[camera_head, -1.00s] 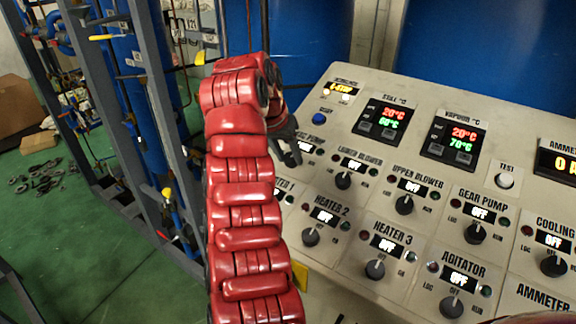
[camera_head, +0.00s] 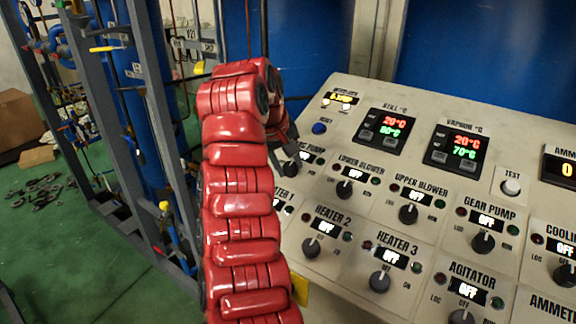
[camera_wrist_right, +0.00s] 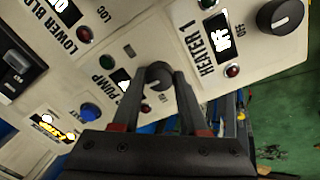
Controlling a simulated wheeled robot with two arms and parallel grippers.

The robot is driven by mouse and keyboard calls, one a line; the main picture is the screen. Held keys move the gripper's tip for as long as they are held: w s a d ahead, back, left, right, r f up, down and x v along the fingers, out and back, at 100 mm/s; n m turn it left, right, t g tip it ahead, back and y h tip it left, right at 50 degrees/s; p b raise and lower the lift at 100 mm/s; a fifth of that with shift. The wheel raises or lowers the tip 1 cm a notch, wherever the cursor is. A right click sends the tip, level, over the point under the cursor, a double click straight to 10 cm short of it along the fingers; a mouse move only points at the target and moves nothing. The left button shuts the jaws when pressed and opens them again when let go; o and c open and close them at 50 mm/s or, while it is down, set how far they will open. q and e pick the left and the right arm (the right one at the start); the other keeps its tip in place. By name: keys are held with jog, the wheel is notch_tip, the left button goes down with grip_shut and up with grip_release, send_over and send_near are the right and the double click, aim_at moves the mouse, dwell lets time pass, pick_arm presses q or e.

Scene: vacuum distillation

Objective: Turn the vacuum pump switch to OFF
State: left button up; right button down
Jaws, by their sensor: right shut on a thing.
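The vacuum pump switch is a round dark knob (camera_wrist_right: 158,74) on the sloped beige control panel. It shows in the right wrist view under a partly hidden "PUMP" label. Its small display (camera_wrist_right: 121,82) is mostly covered, so I cannot read its state. In the head view the knob (camera_head: 290,168) sits at the panel's left edge, partly behind my red right arm. My right gripper (camera_wrist_right: 164,80) is shut on the knob, one finger on each side of it. It also shows in the head view (camera_head: 288,152), partly hidden. My left gripper is not in view.
Close by are the lower blower knob (camera_head: 345,189), the heater 1 knob (camera_wrist_right: 281,16) and a blue reset button (camera_head: 319,128). The visible knob displays read OFF. Blue tanks (camera_head: 480,50) stand behind the panel. A grey pipe frame (camera_head: 150,120) stands at left.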

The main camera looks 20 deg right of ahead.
dwell(0.3)
jog(key=shift+c, duration=2.2)
grip_release()
jog(key=p+v, duration=0.3)
jog(key=v, duration=0.2)
jog(key=shift+w, duration=0.2)
jog(key=p+v, duration=1.2)
jog(key=shift+s+r, duration=0.2)
jog(key=shift+s, duration=0.15)
jog(key=shift+a, duration=0.1)
